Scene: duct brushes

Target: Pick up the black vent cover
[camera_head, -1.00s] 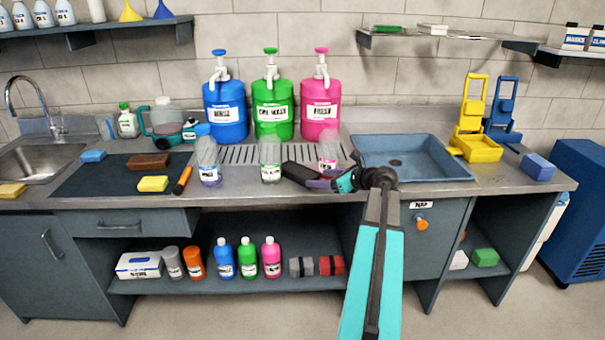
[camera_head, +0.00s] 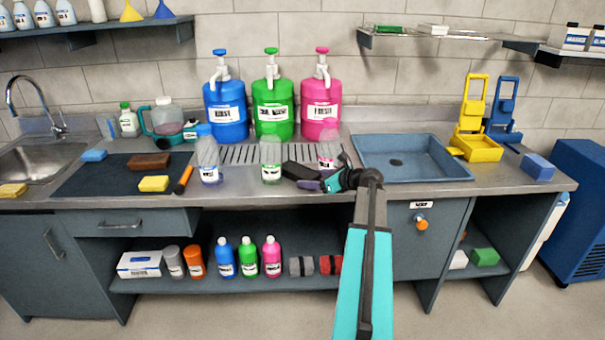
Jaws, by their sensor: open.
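I cannot pick out a separate black vent cover with certainty. A slatted grille (camera_head: 240,154) with dark slots is set in the steel counter below the pumps, partly hidden by bottles and my gripper. My gripper (camera_head: 301,178) is low over the front of the counter, between the clear green-labelled bottle (camera_head: 271,160) and the sink basin. Its jaws are open, pointing left. Whether anything dark lies between the jaws is too small to tell.
Blue (camera_head: 226,112), green (camera_head: 272,108) and pink (camera_head: 320,108) pump jugs stand behind the grille. A blue-grey basin (camera_head: 412,177) is at right. A dark mat (camera_head: 100,182) with sponges is at left.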

